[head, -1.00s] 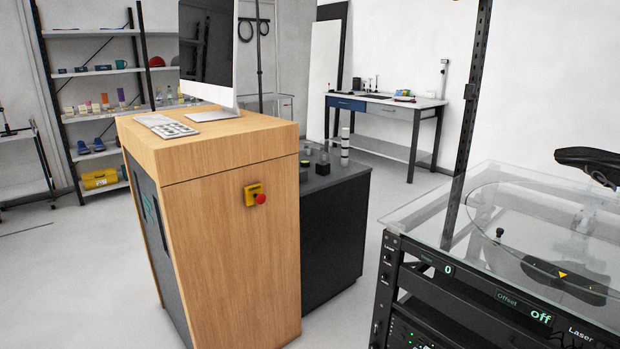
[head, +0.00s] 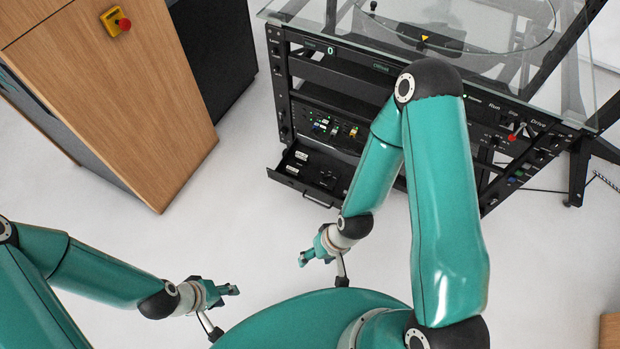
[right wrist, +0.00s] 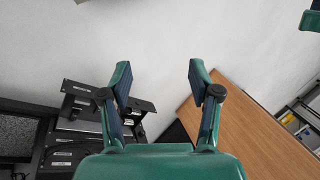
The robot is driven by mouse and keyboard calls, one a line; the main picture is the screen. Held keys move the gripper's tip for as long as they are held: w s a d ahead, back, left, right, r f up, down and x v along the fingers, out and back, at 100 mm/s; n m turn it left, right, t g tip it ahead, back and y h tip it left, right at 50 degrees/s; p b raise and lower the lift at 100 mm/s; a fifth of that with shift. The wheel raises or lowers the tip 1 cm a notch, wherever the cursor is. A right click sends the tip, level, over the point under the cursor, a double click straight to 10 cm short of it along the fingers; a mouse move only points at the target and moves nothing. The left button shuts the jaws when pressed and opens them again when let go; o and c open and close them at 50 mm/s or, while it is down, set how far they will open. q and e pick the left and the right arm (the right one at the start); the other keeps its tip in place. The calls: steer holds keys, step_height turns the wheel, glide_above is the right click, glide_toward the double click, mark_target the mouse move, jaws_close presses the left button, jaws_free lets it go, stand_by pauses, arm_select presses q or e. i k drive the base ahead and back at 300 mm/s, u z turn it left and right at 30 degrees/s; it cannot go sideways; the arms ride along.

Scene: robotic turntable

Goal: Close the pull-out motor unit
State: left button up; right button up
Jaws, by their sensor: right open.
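The pull-out motor unit (head: 310,178) is a black drawer low on the left of the turntable rack (head: 330,85). It sticks out from the rack front, with a bar handle (head: 316,201) on its front edge. My right gripper (head: 303,259) is open and empty, in front of and below the drawer, apart from it. Its two spread fingers show in the right wrist view (right wrist: 158,76), with dark rack parts at the lower left. My left gripper (head: 236,290) is further left above the floor, clear of the drawer; its finger gap is too small to judge.
A wooden cabinet (head: 130,100) with a red stop button (head: 124,24) stands left of the rack. A glass top (head: 345,22) covers the rack. White floor (head: 240,190) is free between the cabinet, rack and my arms. My right upper arm partly covers the rack front.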

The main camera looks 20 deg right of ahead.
mark_target(324, 159)
steer(key=z, duration=1.85)
steer(key=i, duration=0.1)
steer(key=u, duration=3.25)
steer(key=k, duration=1.15)
steer(key=z, duration=0.7)
steer(key=i, duration=1)
steer(key=z, duration=0.1)
